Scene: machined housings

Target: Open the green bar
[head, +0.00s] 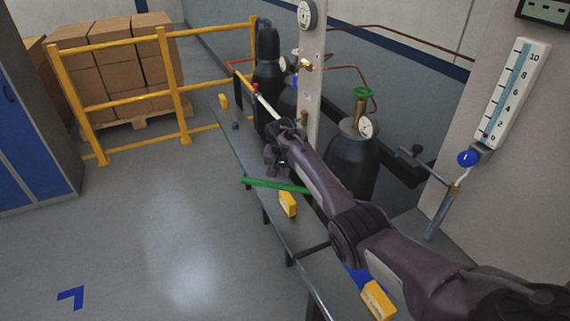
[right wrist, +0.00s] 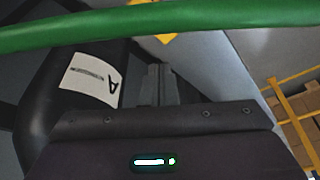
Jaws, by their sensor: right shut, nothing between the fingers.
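The green bar (head: 268,185) reaches out to the left from the front of the gas cylinder bench, and my right arm hides its right end. In the right wrist view the green bar (right wrist: 150,29) crosses the top of the picture. My right gripper (head: 277,167) is beside the bar, on its far side in the head view. The gripper's fingers (right wrist: 158,84) are shut with nothing between them and do not hold the bar. I cannot tell whether they touch it. My left gripper is not in view.
A black cylinder (head: 345,165) with a green valve stands behind my right arm. A dark cylinder with a white label (right wrist: 92,80) is close in the right wrist view. Yellow tags (head: 287,204) hang along the bench. A yellow railing (head: 125,97) stands at the back left. The floor at left is clear.

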